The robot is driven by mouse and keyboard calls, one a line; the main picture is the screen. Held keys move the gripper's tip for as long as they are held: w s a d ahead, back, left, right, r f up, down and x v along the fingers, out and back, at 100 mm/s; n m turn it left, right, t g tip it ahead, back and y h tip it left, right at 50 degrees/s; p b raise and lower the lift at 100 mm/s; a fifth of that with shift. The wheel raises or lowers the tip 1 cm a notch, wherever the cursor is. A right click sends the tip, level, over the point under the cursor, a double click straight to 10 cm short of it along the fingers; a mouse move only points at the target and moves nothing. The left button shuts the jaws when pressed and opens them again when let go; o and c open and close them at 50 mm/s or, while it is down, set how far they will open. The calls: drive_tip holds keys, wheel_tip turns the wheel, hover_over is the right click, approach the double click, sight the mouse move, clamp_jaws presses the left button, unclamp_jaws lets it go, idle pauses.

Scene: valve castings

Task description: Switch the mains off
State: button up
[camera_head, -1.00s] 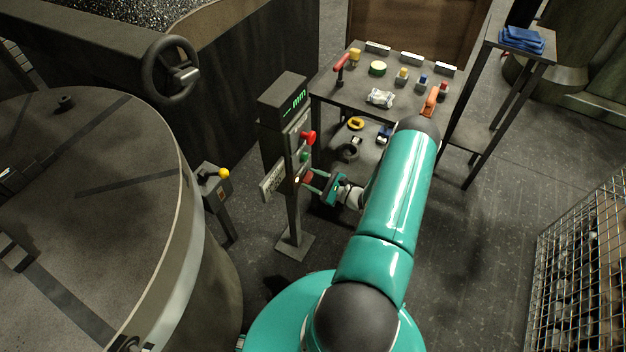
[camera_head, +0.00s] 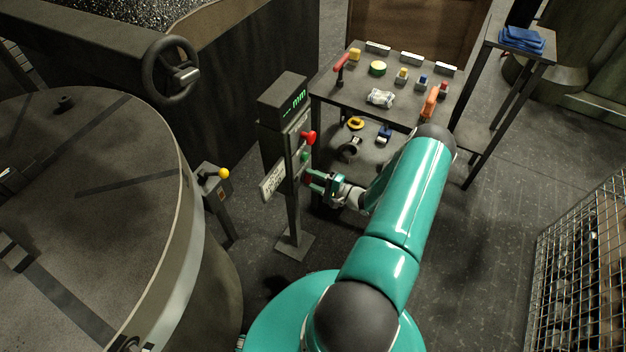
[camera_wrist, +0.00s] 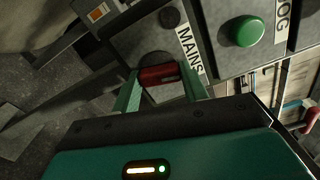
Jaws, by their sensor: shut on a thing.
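The control post (camera_head: 283,105) stands left of my arm, with a lit green display on its head. Low on its panel is the mains switch, a red rocker or handle (camera_wrist: 160,75) beside a plate reading MAINS (camera_wrist: 189,48). My gripper (camera_head: 311,178) is at the panel's lower part. In the wrist view its two green fingers stand either side of the red switch piece, shut on it. The fingers partly hide the switch in the head view, and I cannot tell its on or off position.
A red knob (camera_head: 309,137) and a green button (camera_head: 304,155) sit above on the panel; the green one is close in the wrist view (camera_wrist: 243,31). A yellow-knobbed lever post (camera_head: 223,173) stands left. A bench (camera_head: 335,92) with small parts is behind.

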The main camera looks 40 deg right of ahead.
drive_tip(key=shift+n, duration=1.5)
drive_tip(key=o, duration=1)
drive_tip(key=v, duration=1.3)
drive_tip(key=shift+s+d, duration=0.1)
drive_tip(key=shift+s, duration=0.3)
drive_tip(key=shift+r, duration=0.1)
